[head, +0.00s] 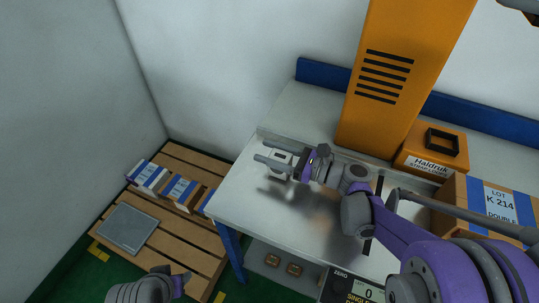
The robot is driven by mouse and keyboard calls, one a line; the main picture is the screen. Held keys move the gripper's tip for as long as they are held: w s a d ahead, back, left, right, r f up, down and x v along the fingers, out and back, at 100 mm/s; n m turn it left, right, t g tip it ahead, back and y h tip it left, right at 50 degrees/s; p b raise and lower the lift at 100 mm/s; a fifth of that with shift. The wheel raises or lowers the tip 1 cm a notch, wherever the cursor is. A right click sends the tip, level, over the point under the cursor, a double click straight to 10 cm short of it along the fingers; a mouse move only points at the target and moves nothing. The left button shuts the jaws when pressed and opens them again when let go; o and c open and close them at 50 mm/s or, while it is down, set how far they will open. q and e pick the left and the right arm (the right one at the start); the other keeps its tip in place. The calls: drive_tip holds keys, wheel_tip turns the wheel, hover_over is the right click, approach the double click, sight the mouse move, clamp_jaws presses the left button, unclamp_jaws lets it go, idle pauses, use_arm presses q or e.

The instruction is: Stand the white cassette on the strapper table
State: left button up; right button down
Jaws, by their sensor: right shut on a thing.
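My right gripper (277,166) reaches in from the right over the white strapper table (254,203). Its two grey fingers point left and are shut on a small white thing, apparently the white cassette (281,157). The cassette is mostly hidden by the fingers and blends into the white table top. A soft shadow lies on the table below the gripper, but I cannot tell whether the cassette touches the top. My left gripper (178,283) shows only in part at the bottom left, low and away from the table; its fingers cannot be made out.
A tall orange machine (388,75) and an orange box (432,150) stand at the back of the table. A carton labelled LOT K 214 (490,205) is at the right. A wooden pallet (175,240) with blue-and-white striped packs (178,190) and a grey plate (127,229) lies left.

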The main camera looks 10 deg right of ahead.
drive_tip(key=shift+f, duration=0.4)
drive_tip(key=shift+f, duration=0.2)
drive_tip(key=shift+c, duration=1.2)
unclamp_jaws()
drive_tip(key=shift+r, duration=0.15)
drive_tip(key=shift+s+d+r, duration=0.1)
drive_tip(key=shift+s+d, duration=0.05)
drive_tip(key=shift+d, duration=0.1)
drive_tip(key=v, duration=1.1)
drive_tip(key=shift+s+d, duration=0.15)
drive_tip(key=shift+s, duration=0.05)
